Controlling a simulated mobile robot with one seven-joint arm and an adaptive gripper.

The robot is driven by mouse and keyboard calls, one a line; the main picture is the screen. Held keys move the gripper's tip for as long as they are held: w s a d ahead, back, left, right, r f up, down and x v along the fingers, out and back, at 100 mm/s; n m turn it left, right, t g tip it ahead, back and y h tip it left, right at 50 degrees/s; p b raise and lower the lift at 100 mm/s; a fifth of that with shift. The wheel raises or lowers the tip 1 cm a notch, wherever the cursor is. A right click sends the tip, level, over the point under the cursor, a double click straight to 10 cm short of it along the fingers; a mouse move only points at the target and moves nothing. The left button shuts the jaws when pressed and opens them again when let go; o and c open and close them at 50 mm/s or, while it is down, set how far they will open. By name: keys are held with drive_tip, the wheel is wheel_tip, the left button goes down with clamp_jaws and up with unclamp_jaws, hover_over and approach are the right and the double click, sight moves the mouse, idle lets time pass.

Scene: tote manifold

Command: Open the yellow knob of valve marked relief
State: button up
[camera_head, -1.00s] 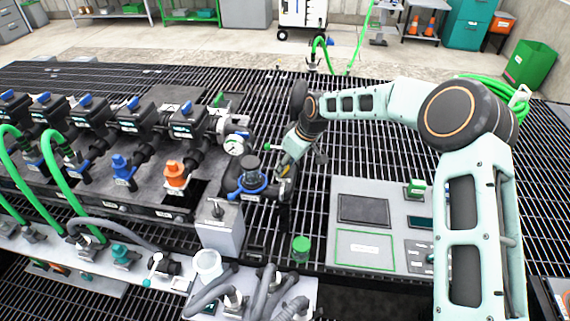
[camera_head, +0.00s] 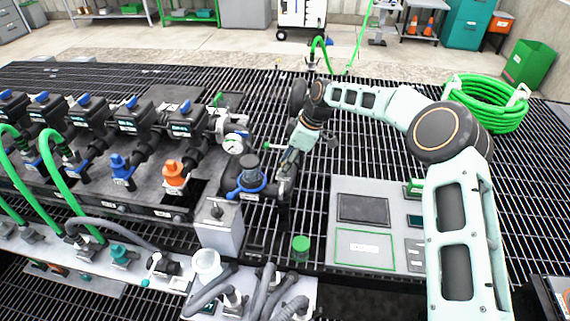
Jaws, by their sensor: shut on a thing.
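My gripper (camera_head: 285,172) is at the right end of the black pipe manifold, beside the blue-ringed black fitting (camera_head: 246,184). Its jaws are shut at the relief valve's knob. The yellow knob itself is hidden behind the jaws and wrist, so its angle cannot be told. The marking of this valve cannot be read from here. A round white gauge (camera_head: 233,144) stands just left of and behind my gripper.
Several black valves with blue handles (camera_head: 186,107) line the manifold on the left. A grey box (camera_head: 217,226) and a green-capped cylinder (camera_head: 301,247) stand in front. A grey panel (camera_head: 345,184) lies to the right on the grating. A green hose coil (camera_head: 487,103) is behind my arm.

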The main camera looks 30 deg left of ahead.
drive_tip(key=o, duration=1.2)
drive_tip(key=shift+c, duration=0.2)
drive_tip(key=v, duration=1.2)
